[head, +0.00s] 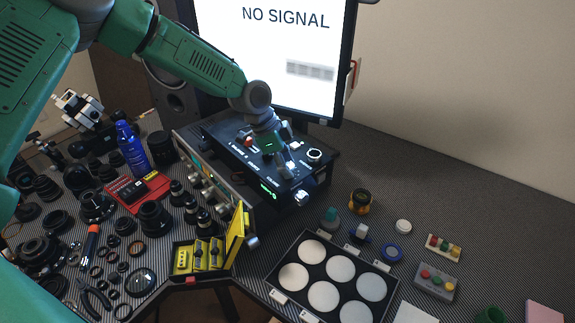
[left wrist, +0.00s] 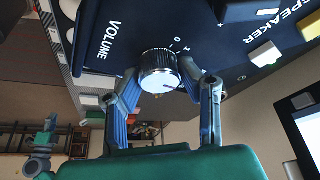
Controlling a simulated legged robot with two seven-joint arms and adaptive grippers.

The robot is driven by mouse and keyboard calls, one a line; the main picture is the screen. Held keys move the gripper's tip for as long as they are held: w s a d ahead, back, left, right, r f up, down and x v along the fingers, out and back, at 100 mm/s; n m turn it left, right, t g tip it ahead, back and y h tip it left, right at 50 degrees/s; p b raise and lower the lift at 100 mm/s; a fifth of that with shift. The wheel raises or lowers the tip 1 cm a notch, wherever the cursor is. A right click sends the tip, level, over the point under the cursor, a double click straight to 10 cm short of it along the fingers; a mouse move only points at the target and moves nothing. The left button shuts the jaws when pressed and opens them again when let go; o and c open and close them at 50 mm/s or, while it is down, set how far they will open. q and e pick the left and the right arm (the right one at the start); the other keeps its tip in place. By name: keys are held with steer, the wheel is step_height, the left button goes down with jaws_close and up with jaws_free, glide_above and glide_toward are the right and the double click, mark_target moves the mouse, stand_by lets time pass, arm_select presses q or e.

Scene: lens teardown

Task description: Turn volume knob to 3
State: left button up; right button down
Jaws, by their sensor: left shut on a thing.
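My right gripper is not in view.
A monitor (head: 275,50) reading NO SIGNAL stands behind the box. A yellow case (head: 236,236) stands open in front of it. A tray with white discs (head: 335,312) lies at the front. Lenses and tools crowd the left; small coloured items lie on the right.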

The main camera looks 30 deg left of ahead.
arm_select(q)
steer(key=o, duration=1.1)
steer(key=shift+w+a, duration=0.1)
steer(key=shift+w, duration=0.05)
steer(key=shift+r, duration=0.1)
steer(key=v, duration=1.1)
steer(key=shift+a+r, duration=0.2)
steer(key=shift+r, duration=0.05)
